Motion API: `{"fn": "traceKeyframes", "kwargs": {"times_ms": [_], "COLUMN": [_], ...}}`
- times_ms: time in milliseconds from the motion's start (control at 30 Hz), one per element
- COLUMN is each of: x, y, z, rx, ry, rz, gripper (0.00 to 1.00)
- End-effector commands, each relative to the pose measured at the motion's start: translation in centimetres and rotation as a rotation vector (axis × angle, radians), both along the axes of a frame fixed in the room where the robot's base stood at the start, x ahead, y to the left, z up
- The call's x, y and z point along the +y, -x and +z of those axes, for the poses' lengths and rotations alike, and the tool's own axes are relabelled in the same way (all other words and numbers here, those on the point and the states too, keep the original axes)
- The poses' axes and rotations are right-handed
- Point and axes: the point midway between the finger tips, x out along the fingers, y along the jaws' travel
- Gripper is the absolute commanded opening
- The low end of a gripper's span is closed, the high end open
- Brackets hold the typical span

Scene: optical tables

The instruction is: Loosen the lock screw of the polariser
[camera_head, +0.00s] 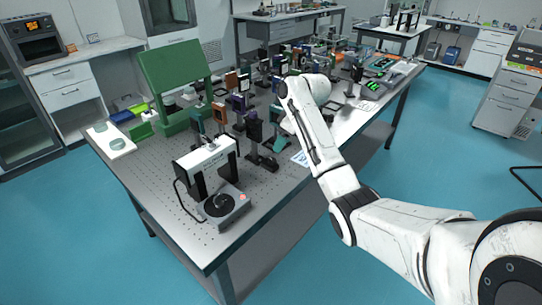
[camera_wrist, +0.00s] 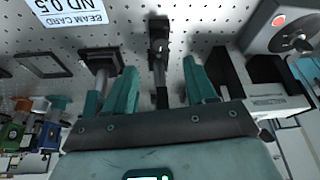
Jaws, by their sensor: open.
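My gripper (camera_wrist: 160,68) is open in the wrist view, its two teal fingers apart. A black post-mounted optic (camera_wrist: 159,50) stands in line with the gap between them; I cannot tell whether it reaches between the fingers. In the head view my gripper (camera_head: 283,142) hangs over the near part of the optical table, right of a dark mount with a purple-blue top (camera_head: 254,130). Which mount is the polariser is not clear, and no lock screw can be made out. A second black post base (camera_wrist: 100,60) is left of the fingers in the wrist view.
A white-topped black device (camera_head: 207,156) and a grey control box with a red button (camera_head: 224,207) stand on the optical table (camera_head: 160,190). A beam card (camera_wrist: 70,10) lies flat. Many mounts crowd behind; the table's near left is bare.

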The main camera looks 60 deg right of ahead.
Motion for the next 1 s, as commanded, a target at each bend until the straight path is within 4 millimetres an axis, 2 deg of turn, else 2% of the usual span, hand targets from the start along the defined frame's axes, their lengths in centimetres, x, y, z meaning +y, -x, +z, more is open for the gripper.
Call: {"fn": "traceKeyframes", "kwargs": {"times_ms": [200, 433, 600, 900, 1000], "x": [0.0, 0.0, -0.1, -0.1, -0.1], "y": [-1.5, -2.9, -3.3, -3.4, -3.4], "z": [-3.8, -6.9, -8.0, -8.2, -8.2], "rx": [0.003, 0.003, 0.000, 0.000, 0.000], "ry": [-0.002, -0.001, 0.000, 0.000, 0.000], "rz": [0.002, 0.003, 0.001, 0.001, 0.001], "gripper": [0.56, 0.56, 0.56, 0.56, 0.47]}}
